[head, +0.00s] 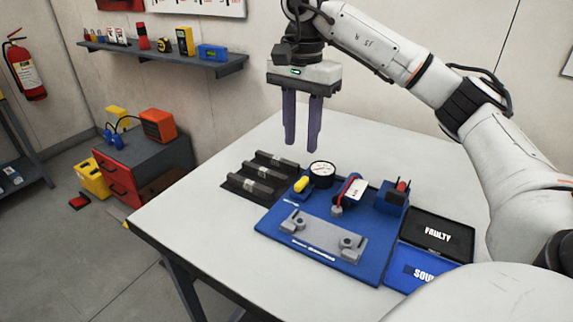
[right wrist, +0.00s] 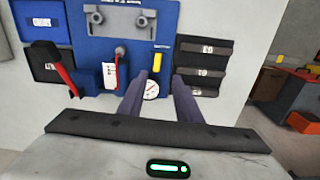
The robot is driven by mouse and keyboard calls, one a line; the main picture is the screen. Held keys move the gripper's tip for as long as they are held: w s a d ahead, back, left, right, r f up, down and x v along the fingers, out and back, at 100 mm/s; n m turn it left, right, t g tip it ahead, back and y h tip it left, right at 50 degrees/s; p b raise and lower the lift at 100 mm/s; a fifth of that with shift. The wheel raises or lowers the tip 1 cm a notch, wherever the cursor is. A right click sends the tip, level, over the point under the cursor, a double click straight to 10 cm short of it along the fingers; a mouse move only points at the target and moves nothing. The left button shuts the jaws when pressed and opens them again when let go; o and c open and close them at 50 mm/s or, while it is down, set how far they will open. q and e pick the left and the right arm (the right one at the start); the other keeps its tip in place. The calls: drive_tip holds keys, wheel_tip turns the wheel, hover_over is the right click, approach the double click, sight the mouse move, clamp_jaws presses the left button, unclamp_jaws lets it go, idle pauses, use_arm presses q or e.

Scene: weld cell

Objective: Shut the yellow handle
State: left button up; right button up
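The yellow handle (head: 301,184) is a small yellow piece at the left side of the blue board (head: 270,222), beside a round white gauge (head: 321,171). In the right wrist view the yellow handle (right wrist: 158,62) shows just beyond the fingertips, with the gauge (right wrist: 151,90) seen between the fingers. My right gripper (head: 302,147) hangs fingers down above the table, clear of the handle and the board. Its two purple fingers are apart with nothing between them; they also show in the right wrist view (right wrist: 161,76). My left gripper is in neither view.
Grey bars lie on a black rack (head: 236,187) left of the board. A black "FAULTY" tray (head: 420,245) and a blue tray (head: 400,277) sit at right.

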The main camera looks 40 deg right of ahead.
sight(302, 181)
drive_tip(key=f, duration=0.5)
drive_tip(key=s+f+b, duration=0.1)
drive_tip(key=f, duration=0.2)
drive_tip(key=shift+f, duration=0.15)
drive_tip(key=shift+w+f, duration=0.1)
drive_tip(key=shift+f, duration=0.6)
clamp_jaws()
